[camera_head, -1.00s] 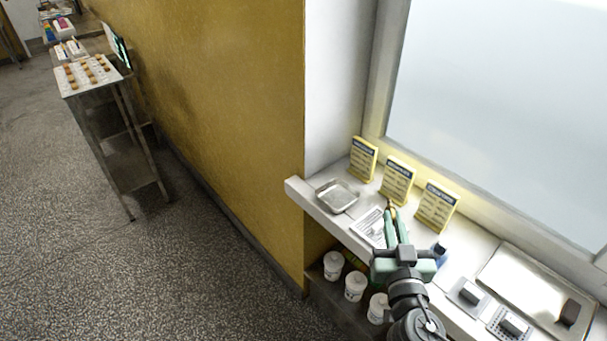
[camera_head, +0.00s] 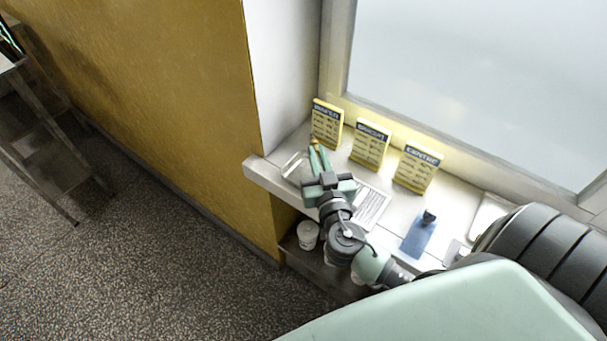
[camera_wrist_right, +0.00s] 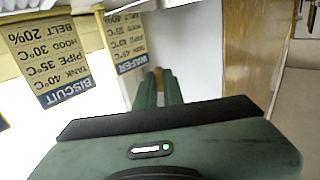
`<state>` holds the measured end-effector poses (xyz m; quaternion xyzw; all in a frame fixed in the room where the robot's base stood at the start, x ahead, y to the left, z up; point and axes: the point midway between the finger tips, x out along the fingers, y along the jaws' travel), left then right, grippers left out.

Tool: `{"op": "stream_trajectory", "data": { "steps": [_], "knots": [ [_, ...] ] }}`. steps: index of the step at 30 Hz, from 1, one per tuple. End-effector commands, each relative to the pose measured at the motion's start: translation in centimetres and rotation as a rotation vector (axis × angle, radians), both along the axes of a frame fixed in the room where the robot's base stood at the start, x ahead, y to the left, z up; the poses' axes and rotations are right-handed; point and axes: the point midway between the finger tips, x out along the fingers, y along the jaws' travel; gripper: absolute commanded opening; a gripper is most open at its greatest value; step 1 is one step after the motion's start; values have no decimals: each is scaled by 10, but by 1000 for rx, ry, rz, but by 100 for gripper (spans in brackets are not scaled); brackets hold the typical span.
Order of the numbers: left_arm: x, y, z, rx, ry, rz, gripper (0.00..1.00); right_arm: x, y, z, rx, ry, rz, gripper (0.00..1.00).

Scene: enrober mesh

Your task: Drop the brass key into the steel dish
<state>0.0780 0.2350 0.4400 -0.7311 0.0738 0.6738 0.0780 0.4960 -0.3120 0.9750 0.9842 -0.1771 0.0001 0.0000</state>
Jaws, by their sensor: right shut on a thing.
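My right gripper (camera_head: 316,150) is shut on the brass key (camera_head: 314,141), a small brownish-gold piece at its fingertips. In the right wrist view the fingers (camera_wrist_right: 158,88) are close together, with a bit of the key (camera_wrist_right: 158,72) showing between their tips. The steel dish (camera_head: 292,165) lies at the left end of the white sill, and the gripper partly covers it. The fingertips appear at the dish's back right side in the head view; their height over it is hard to tell. My left gripper is not in view.
Yellow cards (camera_head: 327,123) stand along the window behind the gripper; the biscuit card (camera_wrist_right: 52,60) is close in the wrist view. A white tub (camera_head: 308,235) stands below the sill.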

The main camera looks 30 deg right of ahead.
Motion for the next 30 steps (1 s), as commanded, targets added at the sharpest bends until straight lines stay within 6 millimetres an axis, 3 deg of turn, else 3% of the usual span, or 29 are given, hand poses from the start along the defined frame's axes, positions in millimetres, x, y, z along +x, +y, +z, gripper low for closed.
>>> {"op": "stream_trajectory", "data": {
  "steps": [6, 17, 21, 30],
  "knots": [
    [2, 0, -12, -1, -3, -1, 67, 0, -1, -21, -3, -1, -1, 0],
    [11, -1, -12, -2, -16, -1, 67, 0, 0, -25, 1, -1, 0, 0],
    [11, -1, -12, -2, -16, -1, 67, 0, 0, -25, 0, -1, 0, 34],
    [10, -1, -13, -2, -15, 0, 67, -1, 0, -26, 0, 1, 0, 34]
  ]
}}
